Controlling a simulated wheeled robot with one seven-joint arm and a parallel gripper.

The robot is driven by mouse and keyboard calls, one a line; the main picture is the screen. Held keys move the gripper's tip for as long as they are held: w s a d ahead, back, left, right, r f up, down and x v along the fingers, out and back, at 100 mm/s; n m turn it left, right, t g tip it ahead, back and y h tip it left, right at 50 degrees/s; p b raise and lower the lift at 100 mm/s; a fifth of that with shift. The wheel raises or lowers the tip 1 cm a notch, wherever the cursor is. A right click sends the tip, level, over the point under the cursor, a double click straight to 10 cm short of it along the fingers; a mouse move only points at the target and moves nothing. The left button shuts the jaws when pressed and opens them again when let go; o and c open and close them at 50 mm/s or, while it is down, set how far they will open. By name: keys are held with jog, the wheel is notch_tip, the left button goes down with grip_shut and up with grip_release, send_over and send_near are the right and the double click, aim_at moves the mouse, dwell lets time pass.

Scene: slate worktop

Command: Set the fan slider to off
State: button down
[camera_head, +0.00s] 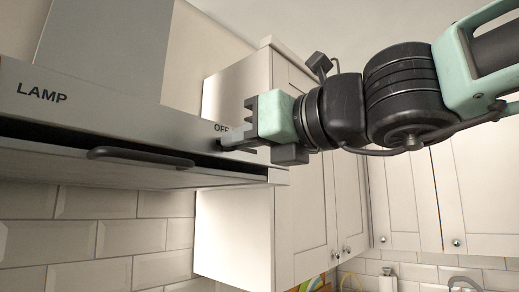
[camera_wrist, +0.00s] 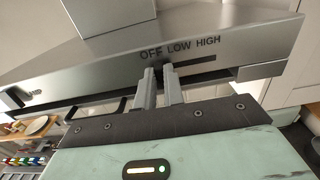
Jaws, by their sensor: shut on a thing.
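The fan slider's dark slot (camera_wrist: 195,62) runs along the front of the grey metal range hood, under the printed words OFF, LOW and HIGH. My gripper (camera_wrist: 159,72) is shut on the slider knob at the OFF end of the slot, its two fingers a small gap apart. The knob is mostly hidden between the fingertips. In the head view my gripper (camera_head: 228,144) reaches from the right to the hood front, just below the OFF label (camera_head: 221,127). There the fingers cover the slot and the words LOW and HIGH cannot be seen.
The hood (camera_head: 130,115) has a LAMP label at left and a dark bar handle (camera_head: 140,158) below its front. White cabinets (camera_head: 300,170) stand close behind and under my arm.

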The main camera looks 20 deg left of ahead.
jog(key=shift+s+a, duration=0.25)
jog(key=shift+s, duration=0.25)
jog(key=c, duration=1.5)
grip_release()
jog(key=shift+s, duration=0.1)
jog(key=shift+d, duration=0.15)
